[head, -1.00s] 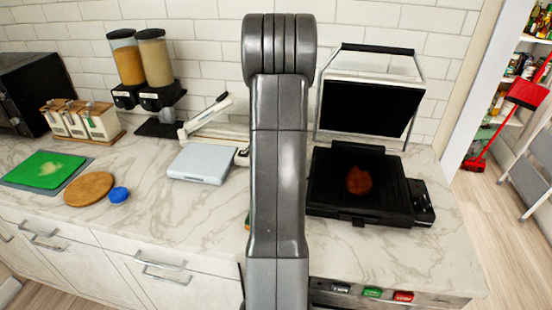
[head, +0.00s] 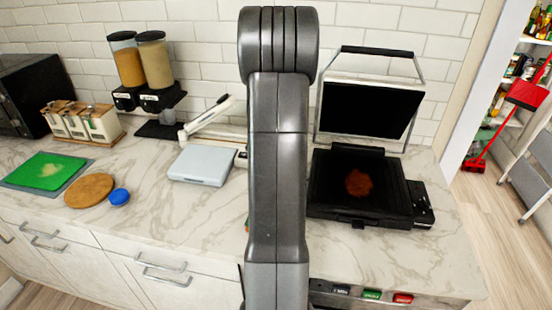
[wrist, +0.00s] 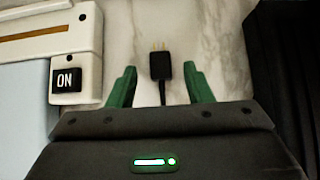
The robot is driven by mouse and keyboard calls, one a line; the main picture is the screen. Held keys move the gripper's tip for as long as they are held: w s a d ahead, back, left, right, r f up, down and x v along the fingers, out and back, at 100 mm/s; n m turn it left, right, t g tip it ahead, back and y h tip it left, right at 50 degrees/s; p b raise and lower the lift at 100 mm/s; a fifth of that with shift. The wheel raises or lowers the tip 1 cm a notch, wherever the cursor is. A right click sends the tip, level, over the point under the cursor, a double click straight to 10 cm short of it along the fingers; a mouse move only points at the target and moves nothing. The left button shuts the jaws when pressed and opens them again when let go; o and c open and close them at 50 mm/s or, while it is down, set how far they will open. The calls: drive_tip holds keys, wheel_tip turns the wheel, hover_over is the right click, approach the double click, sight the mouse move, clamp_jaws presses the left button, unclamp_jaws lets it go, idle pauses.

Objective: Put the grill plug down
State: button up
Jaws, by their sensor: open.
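The grill plug (wrist: 160,64) is a small black plug with pale prongs, seen in the wrist view on the marble counter, its cord running back under my gripper. My gripper (wrist: 158,76) is open, with one green finger on each side of the plug and a gap on both sides. I cannot tell the plug's exact height against the counter. The grill (head: 360,200) stands open on the counter in the head view, with a brown patch on its plate. My arm hides the plug in the head view.
A pale blue scale-like device (head: 202,165) lies left of my arm. In the wrist view a white unit with a black ON switch (wrist: 68,80) is close on the left, and a dark body (wrist: 290,70) is on the right. The front counter (head: 190,225) is clear.

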drive_tip(key=p+v, duration=0.2)
drive_tip(key=v, duration=0.7)
drive_tip(key=shift+s, duration=0.1)
drive_tip(key=b+x, duration=0.3)
drive_tip(key=x, duration=0.9)
drive_tip(key=shift+f, duration=0.2)
drive_tip(key=shift+f+b, duration=0.25)
drive_tip(key=shift+b, duration=0.1)
drive_tip(key=shift+r+p, duration=0.35)
drive_tip(key=shift+r, duration=0.05)
drive_tip(key=shift+f, duration=0.15)
